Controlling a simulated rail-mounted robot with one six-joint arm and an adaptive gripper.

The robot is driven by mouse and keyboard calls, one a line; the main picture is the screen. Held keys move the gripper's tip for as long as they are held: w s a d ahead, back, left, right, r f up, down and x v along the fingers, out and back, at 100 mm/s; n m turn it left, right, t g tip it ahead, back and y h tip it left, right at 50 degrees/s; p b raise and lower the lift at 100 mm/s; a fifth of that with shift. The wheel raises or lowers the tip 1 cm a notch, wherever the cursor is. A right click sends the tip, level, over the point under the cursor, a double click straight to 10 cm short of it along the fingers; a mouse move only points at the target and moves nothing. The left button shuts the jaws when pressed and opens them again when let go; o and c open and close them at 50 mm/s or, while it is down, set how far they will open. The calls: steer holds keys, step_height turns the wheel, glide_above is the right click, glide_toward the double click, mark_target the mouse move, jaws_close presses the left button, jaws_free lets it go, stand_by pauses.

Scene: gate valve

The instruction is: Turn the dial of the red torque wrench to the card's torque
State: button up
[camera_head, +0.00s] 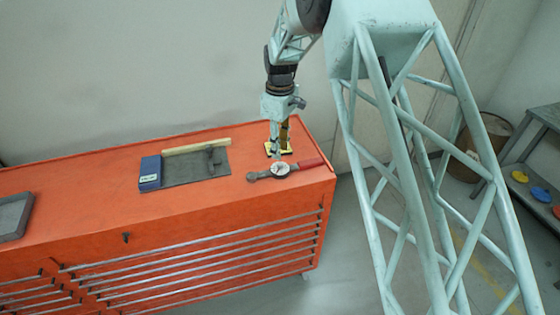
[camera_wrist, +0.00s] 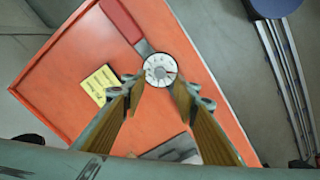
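The torque wrench (camera_head: 310,164) lies on the orange cabinet top near its right front corner, with a red handle, a metal head at the left and a round white dial in the middle. In the wrist view the dial (camera_wrist: 160,68) shows marks around its rim and a small red mark; its numbers are too small to read. The yellow card (camera_wrist: 98,83) lies beside the wrench, its text unreadable. My gripper (camera_head: 277,152) points down near the dial. In the wrist view its fingers (camera_wrist: 159,82) are apart, one on each side of the dial; I cannot tell whether they touch it.
A grey mat (camera_head: 195,170) with a blue block (camera_head: 150,173) and a pale wooden strip (camera_head: 196,146) lies to the left. A grey tray (camera_head: 14,216) sits at the far left. The front centre of the cabinet top (camera_head: 190,220) is clear.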

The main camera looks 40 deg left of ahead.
mark_target(280, 164)
steer(key=shift+f+p, duration=0.4)
steer(key=shift+f, duration=2.95)
steer(key=c, duration=0.9)
steer(key=shift+o, duration=0.2)
steer(key=shift+m+b, duration=0.4)
steer(key=shift+m, duration=0.1)
steer(key=m+b, duration=0.2)
steer(key=m, duration=0.2)
steer(key=shift+m+b, duration=0.3)
steer(key=shift+b, duration=0.1)
steer(key=m+b, duration=0.2)
steer(key=m, duration=0.4)
